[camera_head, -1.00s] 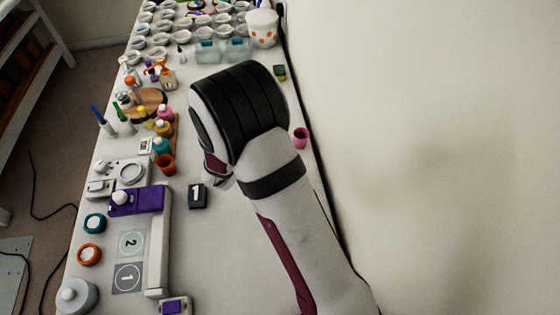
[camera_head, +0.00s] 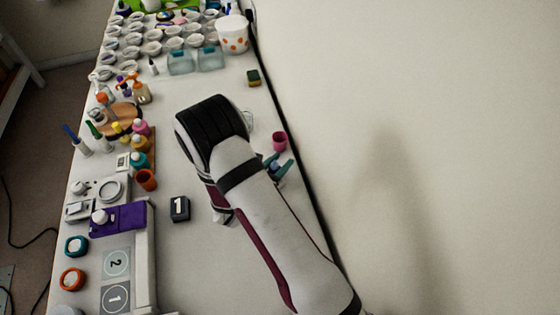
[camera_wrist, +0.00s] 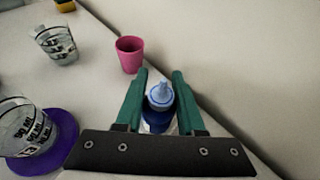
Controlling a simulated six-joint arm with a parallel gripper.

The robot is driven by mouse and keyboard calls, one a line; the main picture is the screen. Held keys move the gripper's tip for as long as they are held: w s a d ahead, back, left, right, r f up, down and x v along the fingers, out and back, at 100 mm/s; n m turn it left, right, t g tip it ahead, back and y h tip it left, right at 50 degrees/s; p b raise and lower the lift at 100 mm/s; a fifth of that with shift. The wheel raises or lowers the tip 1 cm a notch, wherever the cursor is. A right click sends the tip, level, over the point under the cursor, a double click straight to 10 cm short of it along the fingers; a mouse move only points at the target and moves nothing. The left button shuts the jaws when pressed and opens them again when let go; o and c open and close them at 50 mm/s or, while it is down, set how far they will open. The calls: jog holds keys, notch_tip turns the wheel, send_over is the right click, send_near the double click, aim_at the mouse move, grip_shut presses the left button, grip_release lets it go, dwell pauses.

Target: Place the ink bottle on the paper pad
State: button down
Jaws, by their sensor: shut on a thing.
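The ink bottle (camera_wrist: 160,97) has a pale blue nozzle cap and a dark blue body in the wrist view. It stands upright between the green fingers of my gripper (camera_wrist: 160,76), which is shut on it. The fingers hide parts of its sides. In the head view the green fingers of my gripper (camera_head: 277,164) show at the right of my arm, near the wall edge of the table, just in front of a pink cup (camera_head: 279,141). I cannot make out the paper pad in either current view.
The pink cup also shows beyond the fingertips in the wrist view (camera_wrist: 130,54). A clear measuring cup (camera_wrist: 25,128) sits on a purple disc (camera_wrist: 62,150), with another clear cup (camera_wrist: 57,45) beyond. A sponge (camera_head: 253,78) lies farther back. Several bottles and cups crowd the table's left side.

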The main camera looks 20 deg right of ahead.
jog(key=c, duration=0.5)
grip_release()
jog(key=shift+f, duration=0.1)
jog(key=shift+a+r, duration=0.1)
jog(key=shift+r, duration=0.1)
jog(key=v, duration=1.2)
jog(key=shift+f, duration=0.15)
